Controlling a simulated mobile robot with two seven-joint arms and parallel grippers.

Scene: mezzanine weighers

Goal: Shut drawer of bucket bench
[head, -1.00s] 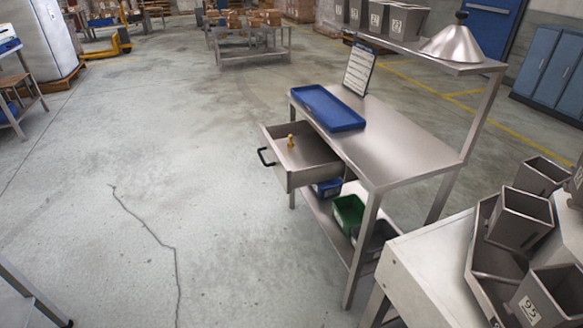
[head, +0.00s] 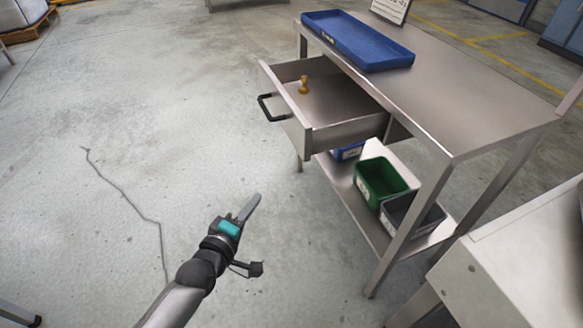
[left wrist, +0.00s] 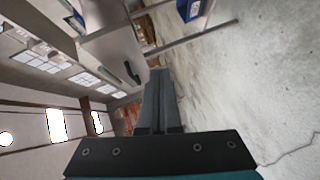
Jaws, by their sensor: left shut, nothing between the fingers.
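The bench drawer (head: 299,125) stands pulled out from the left side of the steel bucket bench (head: 455,108). It has a black handle (head: 271,107) on its front, and a small yellow-brown object (head: 303,85) stands inside it. My left gripper (head: 250,206) is shut and empty, in the open space below and left of the drawer, apart from it. In the left wrist view the shut fingers (left wrist: 158,100) point toward the drawer front and its handle (left wrist: 131,72), with the picture turned sideways. My right gripper is not in view.
A blue tray (head: 358,40) lies on the bench top. Green (head: 379,181) and grey (head: 412,214) bins stand on the lower shelf, with a blue bin (head: 347,152) behind. A grey-white table (head: 520,262) is at the lower right. The floor left of the bench is clear.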

